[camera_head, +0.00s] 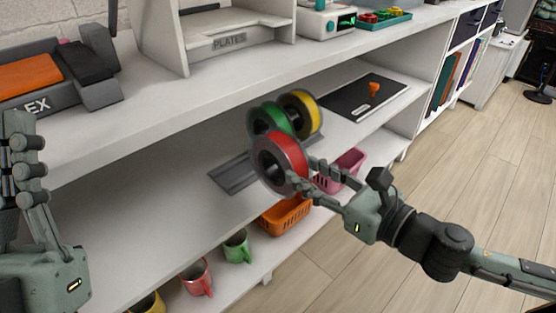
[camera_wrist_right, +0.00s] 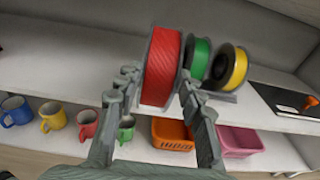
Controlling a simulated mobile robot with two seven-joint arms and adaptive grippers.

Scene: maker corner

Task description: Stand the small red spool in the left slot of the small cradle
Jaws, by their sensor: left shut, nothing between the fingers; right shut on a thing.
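The small red spool (camera_head: 289,150) is upright in my right gripper (camera_head: 304,177), whose fingers are shut on its two sides; the red spool also shows in the right wrist view (camera_wrist_right: 161,68). It appears held above the shelf, and I see no contact with the cradle. The grey cradle (camera_head: 232,174) is on the middle shelf, partly hidden behind the spools. A green spool (camera_head: 271,117) and a yellow spool (camera_head: 308,108) stand at its right part, while its left part is bare. My left gripper (camera_head: 20,128) is shut and empty at the far left.
A black mat (camera_head: 352,97) with an orange piece lies right of the cradle. Orange (camera_head: 285,217) and pink (camera_head: 345,168) baskets and several mugs (camera_head: 197,277) are below. The middle shelf left of the cradle is clear.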

